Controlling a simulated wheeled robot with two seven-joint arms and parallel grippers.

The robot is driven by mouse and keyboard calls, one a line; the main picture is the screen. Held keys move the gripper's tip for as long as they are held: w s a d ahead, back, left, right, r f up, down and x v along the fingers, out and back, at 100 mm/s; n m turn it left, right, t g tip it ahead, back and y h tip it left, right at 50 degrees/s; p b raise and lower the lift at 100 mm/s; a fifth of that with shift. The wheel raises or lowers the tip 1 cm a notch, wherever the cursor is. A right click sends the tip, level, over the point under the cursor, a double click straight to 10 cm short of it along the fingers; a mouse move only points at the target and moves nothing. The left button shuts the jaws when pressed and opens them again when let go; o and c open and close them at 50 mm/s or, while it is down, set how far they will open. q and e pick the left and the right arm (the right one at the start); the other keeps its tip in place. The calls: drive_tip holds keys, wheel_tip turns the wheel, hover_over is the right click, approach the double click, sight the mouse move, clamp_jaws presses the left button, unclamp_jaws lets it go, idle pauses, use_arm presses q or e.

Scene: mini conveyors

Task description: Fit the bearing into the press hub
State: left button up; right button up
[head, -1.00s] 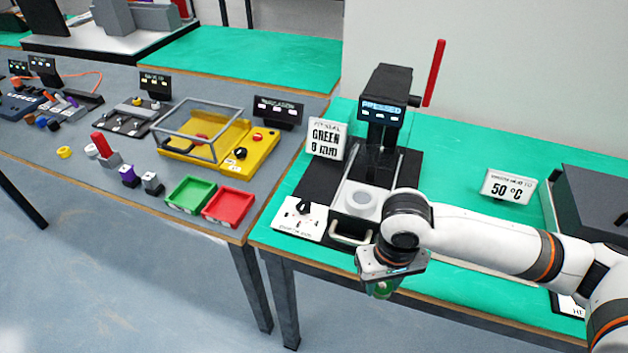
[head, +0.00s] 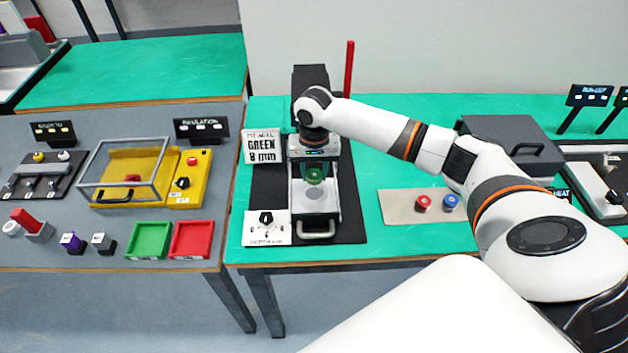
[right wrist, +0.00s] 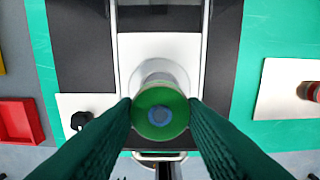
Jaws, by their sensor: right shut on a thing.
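My right gripper (head: 314,168) is shut on the green bearing (head: 315,176), a ring with a blue centre. In the right wrist view the bearing (right wrist: 159,122) sits between the two dark green fingers (right wrist: 160,108). The press hub, pale grey and round (head: 314,195), is on the press's sliding tray (head: 322,207) and also shows in the right wrist view (right wrist: 157,68). The bearing is held over the tray near the hub; I cannot tell whether they touch. The press (head: 308,80) stands behind, partly hidden by my arm. My left gripper is not in view.
A knob panel (head: 266,229) stands front left, and a red lever (head: 350,80) rises behind. A beige pad (head: 400,207) to the right bears a red (head: 423,203) and a blue piece (head: 451,202).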

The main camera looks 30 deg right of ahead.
sight(314, 194)
drive_tip(key=shift+f, duration=0.4)
drive_tip(key=shift+f+p, duration=0.3)
drive_tip(key=shift+f, duration=1.5)
drive_tip(key=shift+f, duration=0.25)
drive_tip(key=shift+f, duration=0.3)
drive_tip(key=o, duration=1.1)
drive_tip(key=shift+r, duration=0.5)
wheel_tip(314, 194, up, 12)
drive_tip(key=shift+r+b, duration=0.1)
drive_tip(key=shift+b, duration=0.65)
